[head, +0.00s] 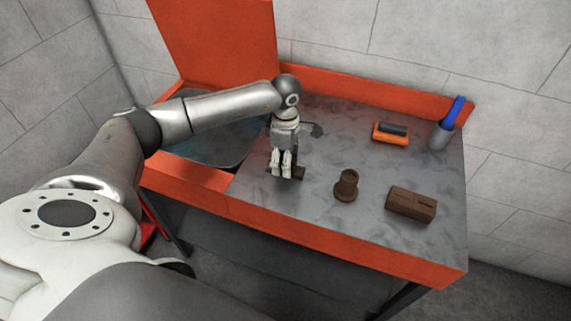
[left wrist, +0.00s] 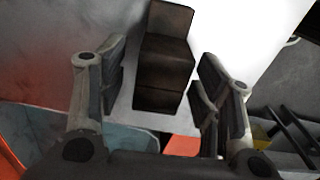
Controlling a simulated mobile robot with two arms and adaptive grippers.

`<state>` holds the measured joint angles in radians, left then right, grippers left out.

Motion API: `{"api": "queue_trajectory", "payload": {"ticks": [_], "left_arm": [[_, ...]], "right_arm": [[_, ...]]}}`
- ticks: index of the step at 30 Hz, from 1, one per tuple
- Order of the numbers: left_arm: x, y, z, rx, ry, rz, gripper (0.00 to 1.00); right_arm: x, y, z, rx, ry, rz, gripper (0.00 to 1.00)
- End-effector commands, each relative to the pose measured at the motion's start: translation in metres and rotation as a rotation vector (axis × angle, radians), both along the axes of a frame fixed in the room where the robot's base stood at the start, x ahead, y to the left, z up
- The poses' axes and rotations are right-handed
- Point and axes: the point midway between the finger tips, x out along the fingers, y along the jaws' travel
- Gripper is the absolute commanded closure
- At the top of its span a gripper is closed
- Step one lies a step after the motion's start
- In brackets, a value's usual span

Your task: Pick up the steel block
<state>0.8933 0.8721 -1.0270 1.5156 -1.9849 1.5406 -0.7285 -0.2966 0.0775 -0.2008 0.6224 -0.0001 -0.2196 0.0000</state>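A dark brown stepped block (left wrist: 165,60) lies between the fingers of my left gripper in the left wrist view. In the head view only a dark edge of it (head: 299,173) shows beside the fingers; the rest is hidden. My left gripper (head: 281,174) points down over the bench, its fingers apart on either side of the block, with visible gaps. Another brown block (head: 410,204), with a grooved top, lies at the bench's front right. No label shows which one is the steel block. My right gripper is not in view.
A brown flanged cylinder (head: 346,186) stands between the two blocks. An orange brush-like tool (head: 391,132) and a grey cup with a blue-handled tool (head: 441,134) are at the back right. A basin (head: 205,140) is left of the grey bench top (head: 365,154), which has orange edges.

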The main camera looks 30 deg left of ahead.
Motion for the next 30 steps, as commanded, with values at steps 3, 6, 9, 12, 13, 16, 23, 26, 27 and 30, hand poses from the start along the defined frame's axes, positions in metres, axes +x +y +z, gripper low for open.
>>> {"api": "queue_trajectory", "payload": {"ticks": [3, 6, 9, 12, 13, 16, 23, 26, 27, 30], "left_arm": [[0.000, 0.000, 0.000, 0.000, 0.000, 0.000, 0.59], [0.000, 0.000, 0.001, 0.000, 0.000, 0.000, 0.71], [0.000, 0.000, 0.001, 0.000, 0.000, 0.000, 0.84], [0.000, 0.000, 0.001, 0.000, 0.000, 0.001, 0.97], [0.000, 0.000, 0.001, 0.000, 0.000, 0.001, 1.00], [0.001, 0.000, 0.002, 0.000, -0.003, 0.001, 1.00], [0.001, 0.000, 0.003, 0.000, -0.003, 0.001, 1.00], [0.001, 0.000, 0.006, 0.000, -0.003, 0.001, 1.00], [0.001, 0.000, 0.008, 0.000, -0.004, 0.001, 1.00], [0.002, 0.000, 0.018, -0.001, -0.007, 0.001, 1.00]], "right_arm": [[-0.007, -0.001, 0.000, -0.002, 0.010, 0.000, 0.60], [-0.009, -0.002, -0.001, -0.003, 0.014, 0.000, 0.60], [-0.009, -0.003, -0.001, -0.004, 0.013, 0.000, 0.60], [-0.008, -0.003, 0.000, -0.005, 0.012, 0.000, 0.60], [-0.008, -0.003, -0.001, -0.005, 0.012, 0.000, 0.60], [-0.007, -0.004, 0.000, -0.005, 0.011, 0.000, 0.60], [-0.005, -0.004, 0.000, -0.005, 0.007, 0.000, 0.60], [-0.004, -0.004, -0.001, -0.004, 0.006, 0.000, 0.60], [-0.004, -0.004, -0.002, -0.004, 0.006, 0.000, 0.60], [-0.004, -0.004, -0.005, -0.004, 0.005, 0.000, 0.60]]}}
